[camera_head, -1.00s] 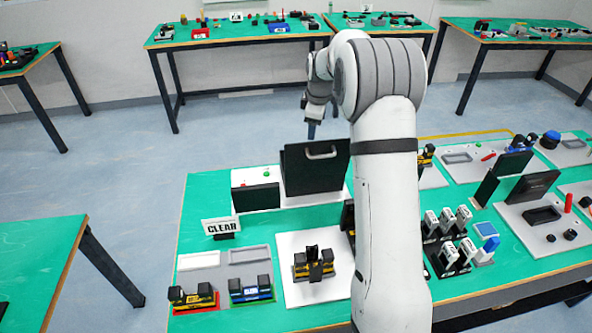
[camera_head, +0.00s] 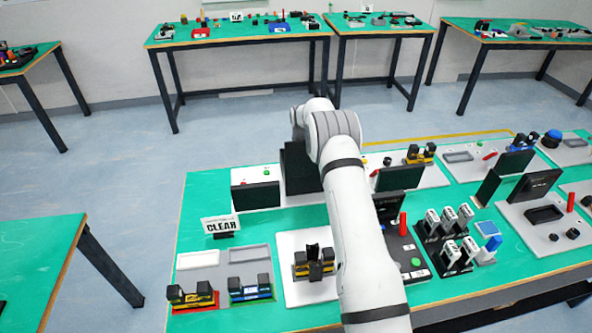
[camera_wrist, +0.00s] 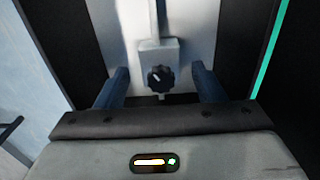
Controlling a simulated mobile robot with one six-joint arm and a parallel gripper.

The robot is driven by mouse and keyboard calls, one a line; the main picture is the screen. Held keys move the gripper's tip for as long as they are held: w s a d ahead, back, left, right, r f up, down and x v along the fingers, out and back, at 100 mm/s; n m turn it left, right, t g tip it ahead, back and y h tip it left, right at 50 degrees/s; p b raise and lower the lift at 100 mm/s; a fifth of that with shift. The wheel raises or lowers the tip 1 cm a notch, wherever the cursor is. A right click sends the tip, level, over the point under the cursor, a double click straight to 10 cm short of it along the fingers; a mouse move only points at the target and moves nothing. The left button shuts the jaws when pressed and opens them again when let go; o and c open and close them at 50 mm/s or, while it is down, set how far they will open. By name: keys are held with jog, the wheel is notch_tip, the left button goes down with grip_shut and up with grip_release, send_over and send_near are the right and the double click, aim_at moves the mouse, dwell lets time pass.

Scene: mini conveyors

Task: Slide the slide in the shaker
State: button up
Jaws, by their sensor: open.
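In the wrist view, a grey block with a black knob (camera_wrist: 159,79) sits on a pale upright panel between dark walls. I take this block to be the slide, and the dark-walled unit the shaker (camera_head: 300,170). In the head view the black shaker unit stands at the back left of the near table, partly hidden by my arm. My gripper (camera_wrist: 160,86) is open, with its two blue fingers to either side of the knob and apart from it. I cannot tell how deep the fingers are. The gripper is hidden in the head view.
Left of the shaker are a small black panel (camera_head: 255,196) and a CLEAR sign (camera_head: 220,225). In front, a yellow and black device (camera_head: 314,262) stands on a white plate. A red cylinder (camera_head: 403,224) and a rack of white-topped items (camera_head: 449,235) lie to the right.

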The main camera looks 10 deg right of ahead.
jog(key=shift+f, duration=1.2)
grip_shut()
jog(key=d+b, duration=0.2)
jog(key=d, duration=0.1)
jog(key=shift+d, duration=0.35)
